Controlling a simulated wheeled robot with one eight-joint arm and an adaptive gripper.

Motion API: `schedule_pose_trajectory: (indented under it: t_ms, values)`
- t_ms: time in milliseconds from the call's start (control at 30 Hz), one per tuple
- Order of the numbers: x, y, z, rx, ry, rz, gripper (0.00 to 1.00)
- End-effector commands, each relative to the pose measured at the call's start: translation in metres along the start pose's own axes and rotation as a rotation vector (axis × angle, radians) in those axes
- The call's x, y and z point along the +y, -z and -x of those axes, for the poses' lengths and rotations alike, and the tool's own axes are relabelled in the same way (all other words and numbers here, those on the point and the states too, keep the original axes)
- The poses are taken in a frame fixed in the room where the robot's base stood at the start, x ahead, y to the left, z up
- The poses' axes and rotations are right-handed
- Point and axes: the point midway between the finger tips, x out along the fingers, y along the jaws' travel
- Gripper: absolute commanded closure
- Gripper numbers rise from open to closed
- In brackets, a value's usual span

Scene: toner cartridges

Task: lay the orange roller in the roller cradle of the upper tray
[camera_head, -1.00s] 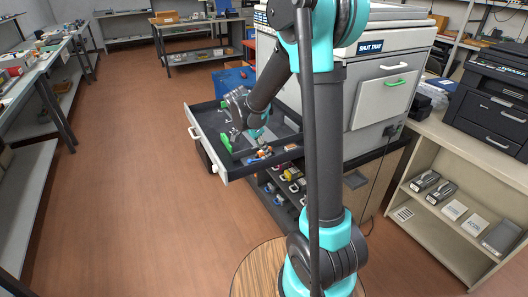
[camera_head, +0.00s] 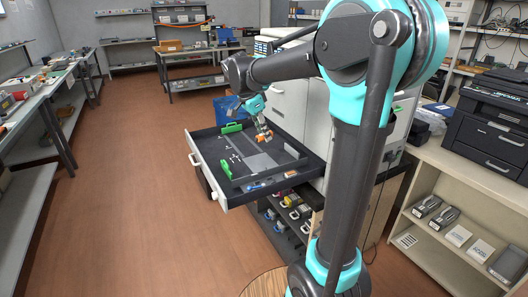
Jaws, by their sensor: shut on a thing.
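My gripper (camera_head: 261,122) is shut on the orange roller (camera_head: 266,135), a small orange piece partly hidden by the fingers. It is over the back part of the pulled-out upper tray (camera_head: 208,172). Whether the roller touches anything below is too small to tell. The tray is dark inside with a light front and holds grey raised parts. Green pieces stand at its back left (camera_head: 231,128) and front left (camera_head: 226,169). I cannot make out for certain which part is the roller cradle.
Small blue (camera_head: 256,185) and orange (camera_head: 290,173) items lie along the tray's near right side. A lower shelf (camera_head: 287,212) with several cartridges is under it. My arm hides much of the cabinet (camera_head: 290,105). Open floor (camera_head: 130,220) lies to the left.

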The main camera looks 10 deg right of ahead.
Motion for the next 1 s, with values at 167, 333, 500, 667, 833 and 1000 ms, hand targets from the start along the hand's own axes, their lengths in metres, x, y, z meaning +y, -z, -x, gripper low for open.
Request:
schedule_pose_trajectory:
  t_ms: [167,333,500,667,833,1000]
  values:
    - [0.0,0.006,0.01,-0.107,-0.002,-0.016,1.0]
    - [-0.001,0.0,-0.003,-0.139,0.0,-0.018,1.0]
    - [-0.001,-0.014,-0.04,-0.138,0.0,-0.017,1.0]
    - [-0.001,-0.028,-0.076,-0.137,0.0,-0.017,1.0]
    - [-0.001,-0.042,-0.113,-0.137,0.0,-0.017,1.0]
    - [-0.001,-0.051,-0.135,-0.137,0.0,-0.017,1.0]
